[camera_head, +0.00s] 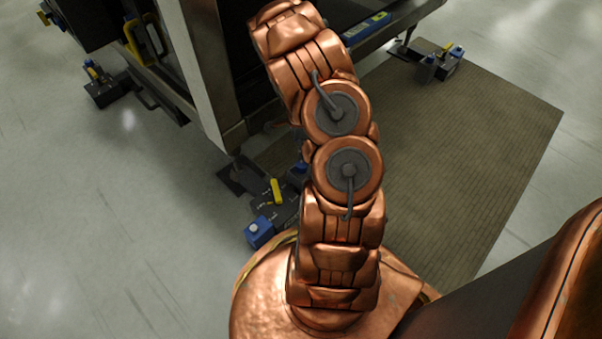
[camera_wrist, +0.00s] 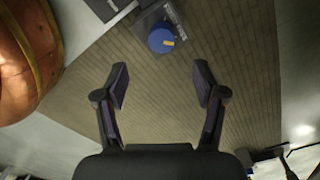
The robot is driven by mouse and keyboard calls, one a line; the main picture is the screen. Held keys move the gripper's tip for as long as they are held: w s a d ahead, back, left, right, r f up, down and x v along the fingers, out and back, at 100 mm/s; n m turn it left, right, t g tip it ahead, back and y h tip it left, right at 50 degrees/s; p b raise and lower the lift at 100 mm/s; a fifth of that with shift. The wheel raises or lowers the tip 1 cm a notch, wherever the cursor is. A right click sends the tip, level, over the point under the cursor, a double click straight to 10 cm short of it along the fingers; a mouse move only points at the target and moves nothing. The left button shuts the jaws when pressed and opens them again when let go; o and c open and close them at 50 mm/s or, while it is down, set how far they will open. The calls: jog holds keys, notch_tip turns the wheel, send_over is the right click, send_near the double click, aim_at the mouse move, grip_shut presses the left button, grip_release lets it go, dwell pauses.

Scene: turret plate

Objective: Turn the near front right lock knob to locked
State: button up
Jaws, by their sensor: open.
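A round blue knob (camera_wrist: 162,39) with a small yellow-orange mark on top shows in the wrist view, on a dark block above the ribbed mat. My gripper (camera_wrist: 161,84) is open and empty. Its two fingers are wide apart, and the knob lies beyond their tips, near the middle of the gap, not touched. In the head view, a dark lock unit (camera_head: 283,212) with a yellow lever and blue parts stands at the machine's near foot, partly hidden by my arm. My gripper is not visible there, and I cannot tell whether the knob belongs to that unit.
The brown ribbed mat (camera_head: 480,150) covers the floor at the right and is mostly clear. The machine frame (camera_head: 207,75) stands at the back left. Similar units with blue and yellow parts stand at the far right (camera_head: 441,63) and left (camera_head: 103,86).

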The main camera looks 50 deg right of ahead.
aim_at(301, 164)
jog(key=f, duration=0.3)
jog(key=shift+s+d+f+m+b, duration=0.15)
jog(key=shift+d+f+m+b, duration=0.2)
jog(key=shift+d+f+m, duration=0.05)
notch_tip(301, 164, down, 8)
jog(key=b, duration=0.3)
jog(key=shift+r, duration=0.25)
jog(key=shift+c, duration=0.4)
jog(key=c, duration=1)
jog(key=shift+a, duration=0.15)
jog(key=shift+c, duration=0.3)
jog(key=shift+r, duration=0.1)
